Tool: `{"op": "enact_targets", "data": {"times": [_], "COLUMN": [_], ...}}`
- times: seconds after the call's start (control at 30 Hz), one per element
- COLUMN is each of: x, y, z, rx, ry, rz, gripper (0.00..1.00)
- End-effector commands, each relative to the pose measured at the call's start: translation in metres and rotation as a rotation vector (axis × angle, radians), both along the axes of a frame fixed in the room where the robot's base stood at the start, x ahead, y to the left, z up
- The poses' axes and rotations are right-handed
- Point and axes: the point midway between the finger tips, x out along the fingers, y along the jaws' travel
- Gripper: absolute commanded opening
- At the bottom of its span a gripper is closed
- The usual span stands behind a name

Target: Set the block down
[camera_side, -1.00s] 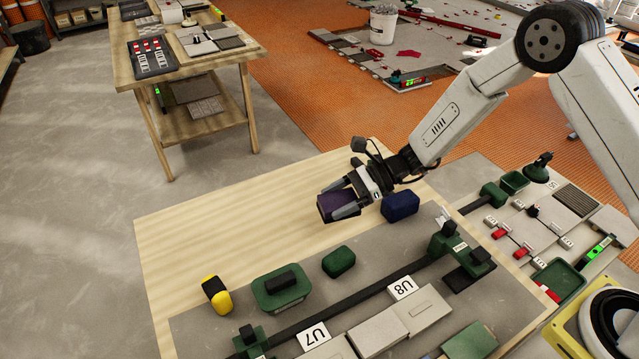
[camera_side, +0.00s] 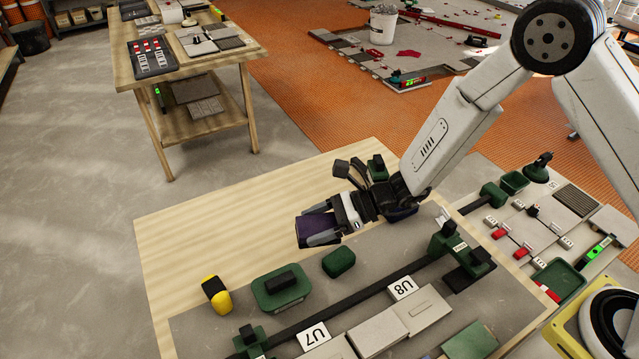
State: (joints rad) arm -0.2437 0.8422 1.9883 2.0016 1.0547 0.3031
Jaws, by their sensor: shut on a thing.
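My gripper (camera_side: 321,238) is shut on a dark purple block (camera_side: 315,227), with a finger along its near side. The block is over the bare wooden part of the table (camera_side: 240,222), behind the green block (camera_side: 338,262). I cannot tell whether its underside touches the table or hangs a little above it. A dark blue block (camera_side: 402,214) is mostly hidden under my wrist.
A dark rail (camera_side: 350,302) crosses the grey mat, with tiles marked U7 and U8. A green piece (camera_side: 377,166) is behind my wrist. Bare wood lies to the left.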

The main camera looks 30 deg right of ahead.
Motion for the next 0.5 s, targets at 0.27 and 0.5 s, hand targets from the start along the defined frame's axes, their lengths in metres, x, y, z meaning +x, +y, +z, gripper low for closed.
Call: {"op": "enact_targets", "data": {"times": [0.27,0.5], "x": [-0.024,-0.03], "y": [0.023,0.026], "z": [-0.001,-0.001], "rx": [-0.017,-0.024], "ry": [0.006,0.007], "rz": [-0.059,-0.076], "gripper": [0.05,0.05]}}
